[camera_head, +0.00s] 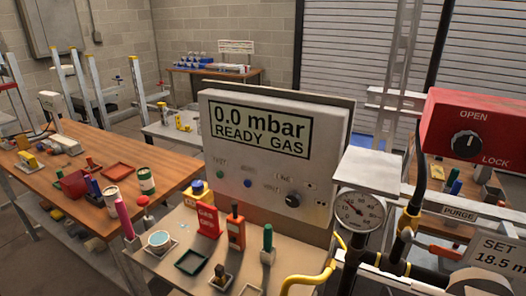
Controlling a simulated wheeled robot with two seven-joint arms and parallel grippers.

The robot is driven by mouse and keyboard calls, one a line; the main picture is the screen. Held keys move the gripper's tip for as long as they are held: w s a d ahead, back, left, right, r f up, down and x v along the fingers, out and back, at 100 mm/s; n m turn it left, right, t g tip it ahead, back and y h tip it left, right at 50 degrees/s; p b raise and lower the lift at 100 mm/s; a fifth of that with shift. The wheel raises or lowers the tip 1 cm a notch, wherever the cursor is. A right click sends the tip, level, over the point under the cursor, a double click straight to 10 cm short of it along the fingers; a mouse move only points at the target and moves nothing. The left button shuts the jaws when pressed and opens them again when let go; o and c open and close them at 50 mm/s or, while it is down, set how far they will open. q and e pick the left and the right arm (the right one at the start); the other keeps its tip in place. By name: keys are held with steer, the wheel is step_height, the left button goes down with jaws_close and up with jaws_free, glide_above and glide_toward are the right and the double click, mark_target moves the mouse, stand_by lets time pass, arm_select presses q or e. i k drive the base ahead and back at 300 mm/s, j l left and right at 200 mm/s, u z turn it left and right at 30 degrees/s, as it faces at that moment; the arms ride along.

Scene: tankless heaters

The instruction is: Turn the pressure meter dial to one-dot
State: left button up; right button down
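The pressure meter (336,130) is a grey box with a screen reading "0.0 mbar READY GAS", standing at the middle of the view. Its black round dial (292,200) sits at the lower right of the face, with small marks around it too fine to read. A green button (220,174) and a blue button (248,183) are to the left of the dial. Neither of my grippers shows in this view, and nothing touches the dial.
A tan bench (190,262) in front of the meter holds a red gas card (208,221), an orange tool (236,230) and a green-handled tool (267,240). A round gauge (360,210) and a yellow hose (322,280) stand right. A red OPEN/LOCK box (500,140) is far right.

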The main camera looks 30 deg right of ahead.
mark_target(293, 199)
steer(key=z, duration=1)
